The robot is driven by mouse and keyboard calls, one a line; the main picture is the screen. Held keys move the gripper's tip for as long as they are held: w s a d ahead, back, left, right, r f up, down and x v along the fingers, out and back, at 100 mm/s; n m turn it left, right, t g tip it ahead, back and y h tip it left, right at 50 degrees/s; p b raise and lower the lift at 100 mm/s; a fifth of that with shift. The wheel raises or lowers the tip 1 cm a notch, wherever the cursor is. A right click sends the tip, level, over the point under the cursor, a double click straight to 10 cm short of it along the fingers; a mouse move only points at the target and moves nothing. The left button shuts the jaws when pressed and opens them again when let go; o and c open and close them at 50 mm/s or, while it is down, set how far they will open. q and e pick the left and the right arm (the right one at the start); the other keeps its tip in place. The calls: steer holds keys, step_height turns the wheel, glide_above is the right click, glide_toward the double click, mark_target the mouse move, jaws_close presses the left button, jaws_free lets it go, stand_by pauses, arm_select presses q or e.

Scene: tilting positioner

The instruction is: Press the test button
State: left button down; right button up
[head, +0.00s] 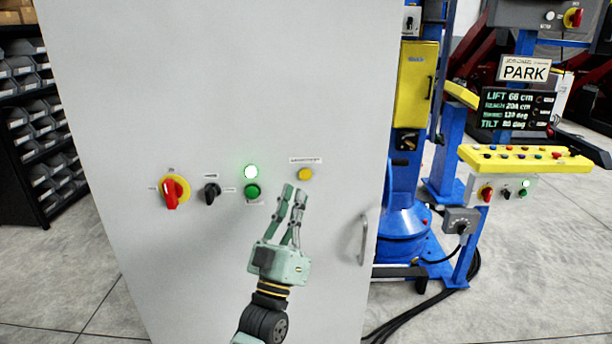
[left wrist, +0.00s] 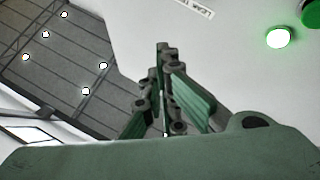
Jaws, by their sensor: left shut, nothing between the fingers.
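A grey-white cabinet front (head: 220,80) carries a yellow push button (head: 305,174) under a small label (head: 305,160) that is too small to read. To its left are a lit green-white lamp (head: 250,171) and a green button (head: 252,190) below it. My left gripper (head: 294,192) is shut and empty, its fingertips pointing up just below and left of the yellow button; contact cannot be told. In the left wrist view the shut fingers (left wrist: 163,55) show with the lit lamp (left wrist: 280,37) and the green button (left wrist: 312,10); the yellow button is not visible there.
A red-yellow rotary switch (head: 173,192) and a black selector (head: 211,192) sit left on the cabinet. A door handle (head: 365,240) sticks out at the right. Beyond stand a blue positioner column (head: 402,185), a yellow control console (head: 525,158) and a display (head: 515,110).

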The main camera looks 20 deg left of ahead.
mark_target(305, 175)
arm_select(q)
steer(key=w+b, duration=0.1)
steer(key=w, duration=0.1)
steer(key=w+a+b, duration=0.1)
steer(key=w+b, duration=0.1)
steer(key=w, duration=0.1)
steer(key=w+a+b, duration=0.1)
steer(key=w+b, duration=0.1)
steer(key=w, duration=0.1)
steer(key=shift+w+a, duration=0.25)
stand_by(0.5)
stand_by(0.9)
steer(key=shift+w+a+b, duration=0.1)
steer(key=shift+w+b, duration=0.25)
steer(key=shift+w, duration=0.05)
